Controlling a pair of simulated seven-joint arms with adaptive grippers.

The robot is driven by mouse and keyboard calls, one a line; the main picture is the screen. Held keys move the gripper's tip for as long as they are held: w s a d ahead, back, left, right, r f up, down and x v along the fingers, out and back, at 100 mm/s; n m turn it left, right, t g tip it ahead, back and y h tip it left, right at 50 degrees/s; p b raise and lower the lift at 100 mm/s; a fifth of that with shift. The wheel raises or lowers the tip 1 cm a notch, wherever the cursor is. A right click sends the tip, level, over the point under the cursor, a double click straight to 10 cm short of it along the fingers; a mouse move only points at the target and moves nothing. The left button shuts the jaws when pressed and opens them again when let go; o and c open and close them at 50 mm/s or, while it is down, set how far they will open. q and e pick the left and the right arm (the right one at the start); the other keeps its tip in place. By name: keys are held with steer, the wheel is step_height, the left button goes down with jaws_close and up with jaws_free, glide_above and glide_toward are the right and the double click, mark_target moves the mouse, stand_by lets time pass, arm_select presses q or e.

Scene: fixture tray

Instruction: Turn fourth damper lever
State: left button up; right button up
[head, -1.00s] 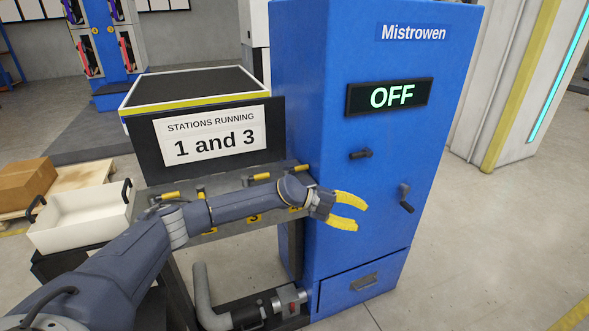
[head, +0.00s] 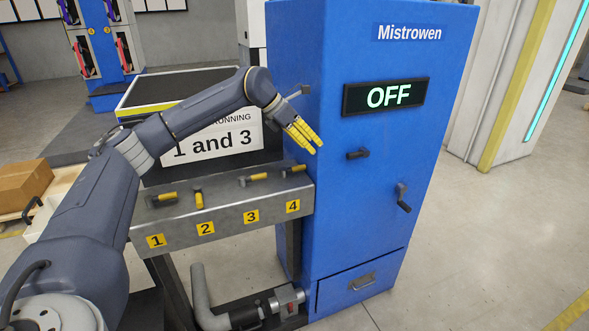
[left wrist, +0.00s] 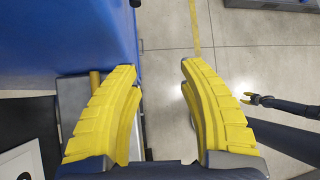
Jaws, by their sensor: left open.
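Four damper levers with yellow handles sit on a grey rail, above plates 1 to 4. The fourth lever (head: 298,169) is at the right end, by the blue cabinet, its handle lying along the rail. The first lever (head: 165,196) and third lever (head: 256,178) also lie along it; the second lever (head: 199,199) points to the front. My left gripper (head: 311,149) is above the fourth lever, fingers down, apart from it. It is open and empty in the left wrist view (left wrist: 158,72), where a yellow handle is partly hidden behind the left finger. My right gripper (left wrist: 246,98) shows small there.
The blue cabinet (head: 335,220) stands right beside the rail, with an OFF display (head: 386,96) and black handles on its front. A sign (head: 230,140) reading "1 and 3" is partly covered by my left arm. Open floor lies right of the cabinet.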

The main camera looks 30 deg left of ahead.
arm_select(q)
steer(key=a+m+y, duration=0.1)
steer(key=a+y, duration=0.4)
steer(key=a, duration=0.7)
glide_toward(292, 168)
steer(key=x, duration=1)
jaws_close()
